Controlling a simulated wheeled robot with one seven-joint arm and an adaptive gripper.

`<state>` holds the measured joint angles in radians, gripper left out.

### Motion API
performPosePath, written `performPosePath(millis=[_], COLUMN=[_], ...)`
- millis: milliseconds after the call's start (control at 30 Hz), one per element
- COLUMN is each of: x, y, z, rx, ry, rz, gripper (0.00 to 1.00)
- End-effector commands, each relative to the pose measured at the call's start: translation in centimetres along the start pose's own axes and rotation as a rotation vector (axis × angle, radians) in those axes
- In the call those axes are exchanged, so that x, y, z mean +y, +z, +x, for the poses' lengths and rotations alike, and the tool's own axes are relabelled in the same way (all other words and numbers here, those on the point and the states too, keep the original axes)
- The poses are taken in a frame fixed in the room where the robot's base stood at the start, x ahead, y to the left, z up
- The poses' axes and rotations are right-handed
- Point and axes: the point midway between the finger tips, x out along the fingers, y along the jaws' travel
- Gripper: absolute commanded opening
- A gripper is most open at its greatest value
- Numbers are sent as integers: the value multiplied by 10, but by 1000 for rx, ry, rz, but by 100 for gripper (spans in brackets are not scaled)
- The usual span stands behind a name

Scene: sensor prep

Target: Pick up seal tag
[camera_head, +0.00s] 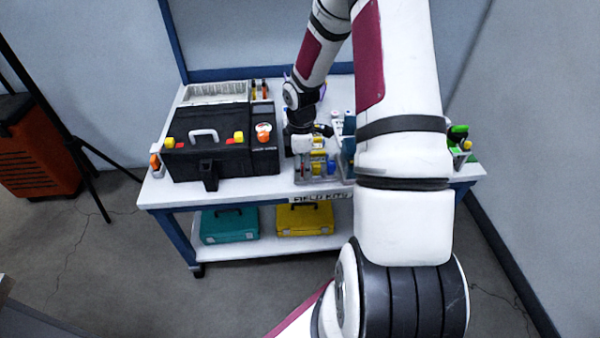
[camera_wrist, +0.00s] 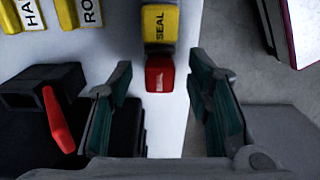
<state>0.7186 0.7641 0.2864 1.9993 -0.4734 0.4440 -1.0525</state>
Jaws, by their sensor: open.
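A small red block-like piece (camera_wrist: 160,79) lies between my fingertips in the wrist view, touching or just beside a yellow label reading SEAL (camera_wrist: 160,24). I take the red piece to be the seal tag, but cannot be sure. My gripper (camera_wrist: 163,92) is open, with one finger on each side of the red piece and a gap on both sides. In the head view my gripper (camera_head: 312,143) hangs over a small tray (camera_head: 318,182) of coloured pieces at the table's front edge. The tag cannot be told apart there.
A black case (camera_head: 222,158) stands on the white table (camera_head: 180,192), left of the tray. Other yellow labels (camera_wrist: 88,12) and a red-levered black part (camera_wrist: 58,120) lie left in the wrist view. Teal (camera_head: 229,226) and yellow (camera_head: 305,219) cases sit on the lower shelf.

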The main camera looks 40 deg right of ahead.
Motion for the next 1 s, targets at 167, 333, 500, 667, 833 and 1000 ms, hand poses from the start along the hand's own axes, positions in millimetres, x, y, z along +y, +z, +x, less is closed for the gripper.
performPosePath(millis=[167, 333, 500, 667, 833, 1000], x=[0, 0, 0, 0, 0, 1], y=[-1, 0, 0, 0, 0, 0], z=[10, 9, 9, 9, 8, 0], rx=[1, 1, 1, 1, 1, 1], ry=[1, 2, 2, 2, 2, 3], rz=[0, 0, 0, 0, 0, 1], gripper=[45, 36, 9, 9, 9, 9])
